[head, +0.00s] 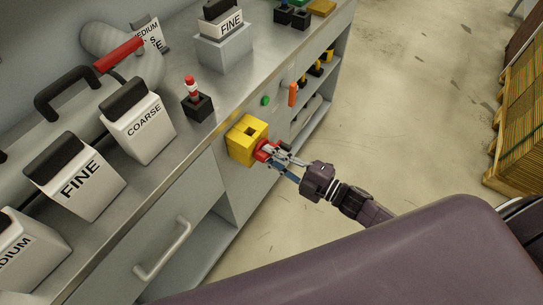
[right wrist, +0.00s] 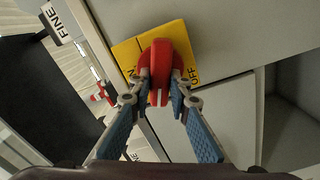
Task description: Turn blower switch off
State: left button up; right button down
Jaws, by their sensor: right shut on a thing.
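The blower switch is a red rotary knob (right wrist: 160,62) on a yellow box (head: 245,140) fixed to the front of the workbench. In the right wrist view the yellow plate (right wrist: 190,40) shows "OFF" to the right of the knob and a partly hidden "ON" to the left. My right gripper (head: 276,153) reaches the knob (head: 266,149) from the right in the head view. Its fingers, also seen in the right wrist view (right wrist: 160,92), are shut on the knob's raised grip bar. The bar lies nearly vertical in that view. My left gripper is not in view.
Blocks labelled FINE (head: 76,176) and COARSE (head: 138,127) stand on the bench top. A red-and-white piece on a black base (head: 197,101) stands near the bench edge. A green button (head: 265,101) and orange handle (head: 292,94) are beyond the switch.

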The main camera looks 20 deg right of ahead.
jog(key=shift+f+n+b, duration=0.15)
jog(key=shift+n+b, duration=0.25)
jog(key=shift+n, duration=0.75)
jog(key=shift+f+n+b, duration=0.1)
jog(key=shift+n+b, duration=0.3)
jog(key=shift+n, duration=0.75)
jog(key=c, duration=1.8)
grip_release()
jog(key=v, duration=1.2)
